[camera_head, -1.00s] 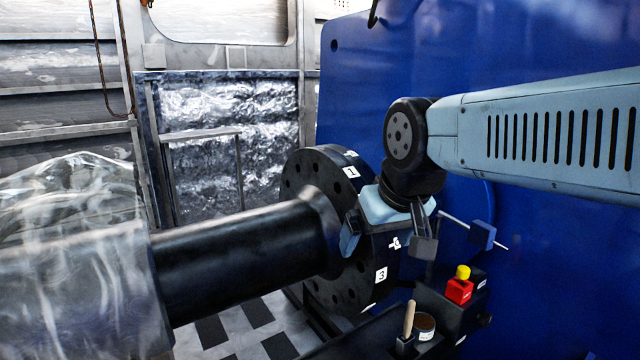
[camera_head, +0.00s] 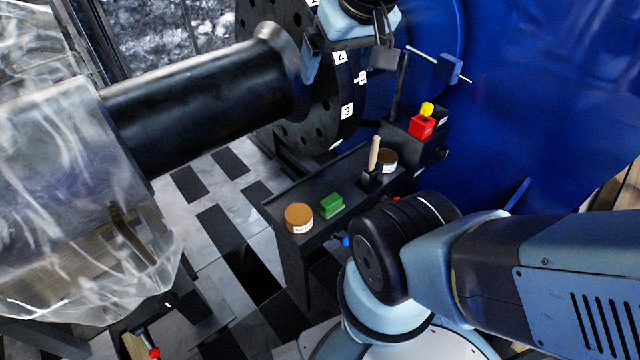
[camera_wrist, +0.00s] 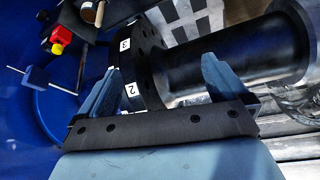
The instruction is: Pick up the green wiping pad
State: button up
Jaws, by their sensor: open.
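The green wiping pad (camera_head: 332,205) lies on the dark narrow shelf (camera_head: 285,203), between a tan-lidded jar and a brush holder. In the head view my gripper (camera_head: 347,56) is at the top, beside the numbered black flange (camera_head: 280,75), well above and away from the pad. In the wrist view my gripper (camera_wrist: 158,76) has its two fingers spread wide, with the flange and shaft beyond them. Nothing is seen held. The pad cannot be made out in the wrist view.
The tan-lidded jar (camera_head: 299,218) stands left of the pad. A wooden-handled brush (camera_head: 374,153), a brown jar (camera_head: 388,161) and a red box with a yellow button (camera_head: 422,124) stand to the right. The thick black shaft (camera_head: 200,95) crosses above the shelf's left.

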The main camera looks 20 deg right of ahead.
aim_at(331, 205)
jog(key=z, duration=0.05)
jog(key=k, duration=0.95)
jog(key=z, duration=0.55)
jog(key=i, duration=0.45)
